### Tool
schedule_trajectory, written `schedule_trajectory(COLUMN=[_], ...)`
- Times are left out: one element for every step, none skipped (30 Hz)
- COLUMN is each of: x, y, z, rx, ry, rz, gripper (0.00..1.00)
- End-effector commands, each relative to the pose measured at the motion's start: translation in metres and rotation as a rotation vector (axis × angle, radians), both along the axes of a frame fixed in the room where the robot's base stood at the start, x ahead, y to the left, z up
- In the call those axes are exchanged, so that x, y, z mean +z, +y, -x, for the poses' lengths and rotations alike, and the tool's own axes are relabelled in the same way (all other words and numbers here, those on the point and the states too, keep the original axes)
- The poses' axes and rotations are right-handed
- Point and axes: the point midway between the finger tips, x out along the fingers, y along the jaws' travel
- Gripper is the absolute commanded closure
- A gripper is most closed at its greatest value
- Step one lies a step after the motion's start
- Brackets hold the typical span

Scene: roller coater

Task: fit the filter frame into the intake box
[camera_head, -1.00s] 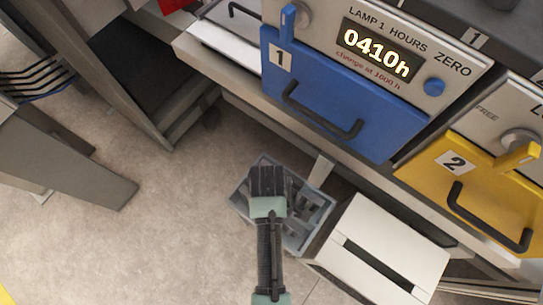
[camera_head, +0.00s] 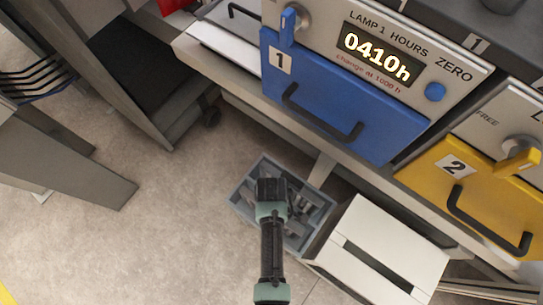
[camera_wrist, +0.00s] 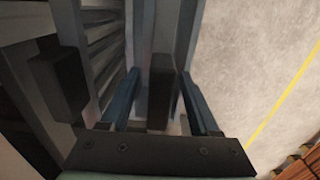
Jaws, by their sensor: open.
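My gripper (camera_head: 271,188) reaches down over a blue-grey crate (camera_head: 240,203) on the floor. Its jaws are open, and no held part can be made out. Several grey parts (camera_head: 309,206) lie in the crate; I cannot tell which one is the filter frame. In the wrist view, grey slats (camera_wrist: 103,48) and upright grey-blue walls stand close around the jaws. A white box (camera_head: 398,235) with a dark slot in its top stands to the right of the crate; it may be the intake box. My gripper hides the crate's middle.
A blue lamp drawer (camera_head: 335,125) with a black handle overhangs behind the crate. A yellow drawer (camera_head: 470,195) is at the right. A grey bench leg (camera_head: 75,165) stands at the left. The floor (camera_head: 165,240) left of the crate is clear.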

Motion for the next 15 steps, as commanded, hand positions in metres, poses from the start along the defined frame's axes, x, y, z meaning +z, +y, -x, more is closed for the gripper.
schedule_trajectory(x=[0.0002,0.0002,0.0003,0.0003,0.0003,0.0003,0.0003,0.0003,0.0004,0.0004,0.0004,0.0004,0.0004,0.0004,0.0004], y=[0.0,0.0,0.0,0.0,0.0001,0.0,0.0,0.0,0.0001,0.0001,0.0001,0.0001,0.0001,0.0001,0.0001], z=[-0.0002,-0.0001,-0.0001,-0.0001,-0.0001,0.0,0.0,0.0,0.0001,0.0001,0.0001,0.0001,0.0001,0.0001,0.0001], rx=[0.0,0.0,0.0,0.0,0.0,0.0,0.0,0.0,0.0,0.0,0.0,0.0,0.0,0.0,0.0], ry=[0.0,0.0,0.0,0.0,0.0,0.0,0.0,0.0,0.0,0.0,0.0,0.0,0.0,0.0,0.0], rz=[0.0,0.0,0.0,0.0,0.0,0.0,0.0,0.0,0.0,0.0,0.0,0.0,0.0,0.0,0.0], gripper=[0.38,0.38,0.41,0.46,0.52,0.59,0.65,0.7,0.77,0.82,0.88,0.95,1.0,1.0,1.0])
